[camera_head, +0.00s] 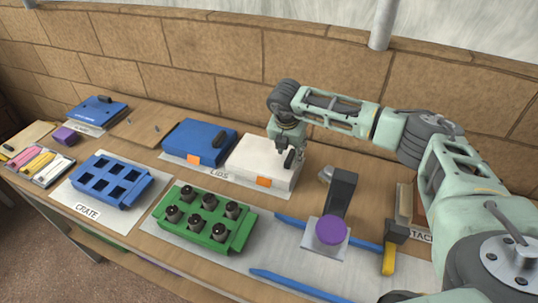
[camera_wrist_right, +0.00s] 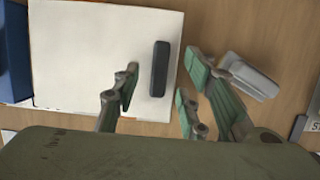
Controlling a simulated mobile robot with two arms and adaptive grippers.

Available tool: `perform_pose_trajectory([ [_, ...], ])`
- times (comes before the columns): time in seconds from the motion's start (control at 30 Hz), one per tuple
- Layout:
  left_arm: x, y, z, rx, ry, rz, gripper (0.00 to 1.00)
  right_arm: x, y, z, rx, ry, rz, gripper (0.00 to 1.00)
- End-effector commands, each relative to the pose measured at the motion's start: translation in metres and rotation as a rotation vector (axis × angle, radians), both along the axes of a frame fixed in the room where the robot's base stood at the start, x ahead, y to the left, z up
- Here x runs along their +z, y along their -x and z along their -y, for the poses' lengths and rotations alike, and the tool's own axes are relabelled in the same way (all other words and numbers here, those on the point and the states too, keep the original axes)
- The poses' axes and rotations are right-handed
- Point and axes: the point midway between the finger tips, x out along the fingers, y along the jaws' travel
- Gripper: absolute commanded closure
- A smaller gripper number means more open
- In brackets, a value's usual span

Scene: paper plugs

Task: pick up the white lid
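The white lid (camera_head: 258,160) is a flat box-like piece with an orange tag on its front edge. It lies on the mat marked LIDS, right of a blue lid (camera_head: 198,142). In the right wrist view the white lid (camera_wrist_right: 95,55) shows a dark handle (camera_wrist_right: 160,68) near its right edge. My right gripper (camera_head: 290,150) is over the lid's right part by the handle. In the right wrist view its fingers (camera_wrist_right: 155,95) are apart, with the handle beyond the gap between them and nothing visibly gripped. My left gripper is not in view.
A green block (camera_head: 205,235) with several dark plugs stands in front, and an empty blue crate (camera_head: 110,180) is to its left. A black stand with a purple knob (camera_head: 331,229) and a yellow-handled hammer (camera_head: 389,255) are to the right. A brick wall runs behind.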

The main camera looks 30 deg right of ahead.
Motion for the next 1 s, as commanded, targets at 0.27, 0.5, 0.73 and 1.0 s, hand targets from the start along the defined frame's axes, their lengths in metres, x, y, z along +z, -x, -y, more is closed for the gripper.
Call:
perform_pose_trajectory([
  [0.27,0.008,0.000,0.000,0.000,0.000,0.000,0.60,-0.023,-0.004,0.005,0.001,-0.001,0.000,0.61],
  [0.5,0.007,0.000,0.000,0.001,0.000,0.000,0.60,-0.023,-0.004,0.005,0.002,-0.002,0.001,0.67],
  [0.73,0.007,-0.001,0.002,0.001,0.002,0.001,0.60,-0.023,-0.004,0.005,0.002,-0.002,0.001,0.87],
  [1.0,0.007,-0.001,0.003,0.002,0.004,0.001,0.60,-0.023,-0.004,0.005,0.002,-0.002,0.001,1.00],
])
